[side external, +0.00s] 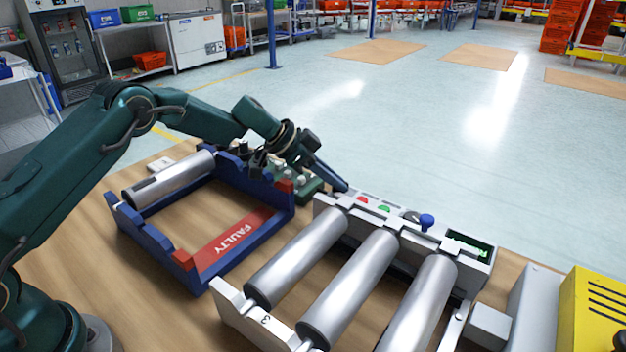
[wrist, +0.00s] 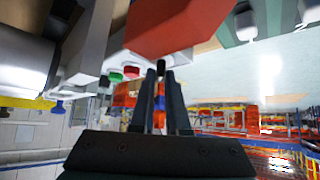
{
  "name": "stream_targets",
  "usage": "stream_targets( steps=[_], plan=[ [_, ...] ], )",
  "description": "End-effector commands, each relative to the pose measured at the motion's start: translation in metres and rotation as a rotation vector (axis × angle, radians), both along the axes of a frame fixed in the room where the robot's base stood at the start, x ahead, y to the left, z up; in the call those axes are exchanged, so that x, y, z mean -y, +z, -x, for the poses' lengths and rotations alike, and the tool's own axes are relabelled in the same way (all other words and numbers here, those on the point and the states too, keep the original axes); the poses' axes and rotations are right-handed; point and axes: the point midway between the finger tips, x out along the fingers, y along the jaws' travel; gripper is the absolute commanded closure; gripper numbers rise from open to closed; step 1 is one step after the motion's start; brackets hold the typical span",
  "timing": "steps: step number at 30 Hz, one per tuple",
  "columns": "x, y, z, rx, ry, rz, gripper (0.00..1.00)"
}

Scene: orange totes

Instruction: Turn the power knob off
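The roller conveyor's control panel (side external: 376,213) carries a red button (side external: 362,199), a green button (side external: 384,208), a dark round control (side external: 411,216) and a blue knob (side external: 427,221). I cannot read which control is marked power. My gripper (side external: 345,187) points down and right at the panel's left end, left of the buttons and apart from the blue knob. In the wrist view, my fingers (wrist: 161,74) have a narrow gap between them, with something dark at the tips, so their closure is unclear. The green button (wrist: 115,76) and blue knob (wrist: 57,107) lie to their left.
A blue cradle (side external: 150,232) marked FAULTY holds one metal roller (side external: 170,180) left of the conveyor. A red block (wrist: 180,25) is close above the fingers in the wrist view. A yellow box (side external: 595,310) stands at lower right. Open floor lies behind the panel.

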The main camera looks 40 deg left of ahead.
Motion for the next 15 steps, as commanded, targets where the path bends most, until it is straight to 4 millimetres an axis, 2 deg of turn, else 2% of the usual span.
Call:
stream_targets(
  steps=[8,15],
  plan=[
    [0.0009,0.0007,0.0001,0.001,0.009,0.002,1.0],
    [0.005,0.0025,0.0009,0.003,0.135,0.007,1.0]
  ],
)
